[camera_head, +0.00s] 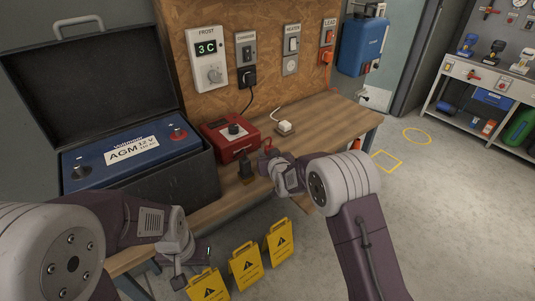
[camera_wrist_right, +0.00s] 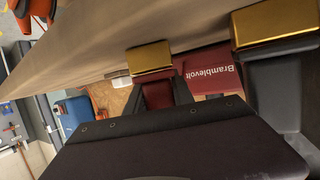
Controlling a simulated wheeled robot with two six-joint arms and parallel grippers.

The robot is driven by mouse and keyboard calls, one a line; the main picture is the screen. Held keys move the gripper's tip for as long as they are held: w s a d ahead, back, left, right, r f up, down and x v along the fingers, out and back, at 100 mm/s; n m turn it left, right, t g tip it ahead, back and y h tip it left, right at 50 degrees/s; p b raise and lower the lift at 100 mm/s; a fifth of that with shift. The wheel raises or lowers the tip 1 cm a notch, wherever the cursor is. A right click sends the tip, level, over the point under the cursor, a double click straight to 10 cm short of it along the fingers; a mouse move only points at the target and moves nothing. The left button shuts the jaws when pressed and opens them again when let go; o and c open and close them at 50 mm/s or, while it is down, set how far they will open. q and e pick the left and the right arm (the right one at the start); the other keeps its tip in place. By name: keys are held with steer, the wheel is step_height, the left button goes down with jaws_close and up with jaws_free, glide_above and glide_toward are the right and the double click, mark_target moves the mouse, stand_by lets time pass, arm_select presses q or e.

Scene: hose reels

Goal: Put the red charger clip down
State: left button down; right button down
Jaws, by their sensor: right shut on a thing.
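The red charger clip (camera_head: 267,145) shows as a small red piece at the tip of my right gripper (camera_head: 272,161), which is shut on it above the front part of the wooden bench (camera_head: 328,119). In the right wrist view the gold-tipped fingers of my right gripper (camera_wrist_right: 212,45) show large; the clip cannot be told apart there. The red charger (camera_head: 230,137) stands on the bench behind; its lettered red case also shows in the right wrist view (camera_wrist_right: 211,71). My left gripper (camera_head: 193,268) is low at the bench's front edge; its jaws are unclear.
A dark clip (camera_head: 246,169) is on the bench left of my right gripper. The blue battery (camera_head: 125,153) sits in an open black box (camera_head: 185,183). A white block (camera_head: 285,128) lies behind. Yellow signs (camera_head: 245,265) stand in front. The bench's right part is clear.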

steer(key=c, duration=1.1)
jaws_free()
steer(key=shift+f, duration=0.1)
steer(key=shift+r, duration=0.2)
steer(key=shift+s+d+r, duration=0.1)
steer(key=shift+s+r, duration=0.05)
steer(key=shift+s, duration=0.15)
steer(key=v, duration=1.1)
steer(key=shift+s+r, duration=0.1)
steer(key=shift+s, duration=0.15)
